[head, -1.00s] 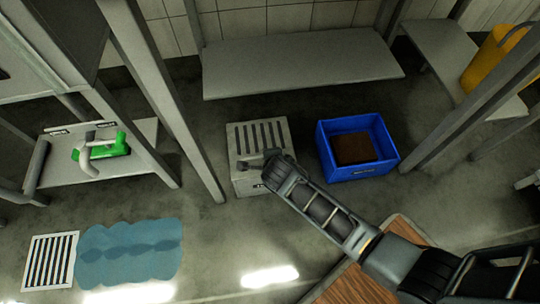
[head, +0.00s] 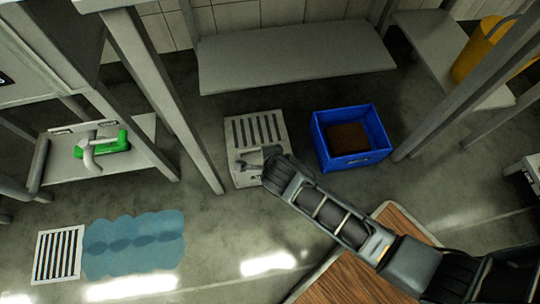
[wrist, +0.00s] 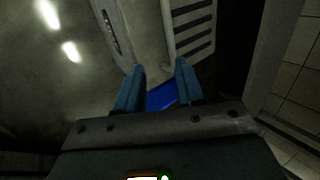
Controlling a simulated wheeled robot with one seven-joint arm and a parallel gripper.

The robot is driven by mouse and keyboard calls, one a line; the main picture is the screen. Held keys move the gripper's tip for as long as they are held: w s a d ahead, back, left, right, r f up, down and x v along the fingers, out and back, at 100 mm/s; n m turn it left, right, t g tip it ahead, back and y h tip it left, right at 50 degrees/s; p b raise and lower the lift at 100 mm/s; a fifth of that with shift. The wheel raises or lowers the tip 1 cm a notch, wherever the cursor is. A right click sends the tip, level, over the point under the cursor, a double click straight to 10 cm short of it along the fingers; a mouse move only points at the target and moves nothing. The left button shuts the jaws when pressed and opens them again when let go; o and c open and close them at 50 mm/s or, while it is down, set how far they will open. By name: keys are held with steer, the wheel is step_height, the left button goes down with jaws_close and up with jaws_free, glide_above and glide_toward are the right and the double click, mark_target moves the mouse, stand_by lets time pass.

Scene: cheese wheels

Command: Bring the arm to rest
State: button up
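My gripper (head: 252,163) reaches out over the front part of a grey slatted box (head: 268,130) in the head view. In the wrist view my gripper (wrist: 160,88) has its two blue fingers apart, with nothing seen held between them. The grey slatted box (wrist: 188,30) shows beyond the fingertips, and a bit of blue (wrist: 160,97) shows between the fingers. I cannot tell whether the fingers touch the box. My arm (head: 335,215) stretches in from the lower right.
A blue crate (head: 322,135) with brown contents (head: 347,138) stands right of the box. A grey bench (head: 295,55) is behind. A shelf at left holds a green and grey item (head: 115,146). Blue puddle (head: 135,243), floor grate (head: 58,255), wooden top (head: 345,280), yellow container (head: 480,50), posts.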

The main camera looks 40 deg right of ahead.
stand_by(0.4)
steer(key=s+a+r+n+t+y, duration=0.2)
steer(key=s+r+n+t+y, duration=0.3)
steer(key=s+r+n, duration=1.7)
steer(key=s+r+n+t+p, duration=0.1)
steer(key=s+r+p, duration=0.1)
steer(key=r+p, duration=1.2)
steer(key=s+r+n+t+h+p, duration=0.1)
steer(key=s+r+t+p, duration=0.1)
steer(key=r+p, duration=1.2)
step_height(320, 180, up, 11)
steer(key=shift+s+t+h, duration=0.3)
steer(key=shift+s, duration=0.45)
steer(key=shift+a, duration=0.1)
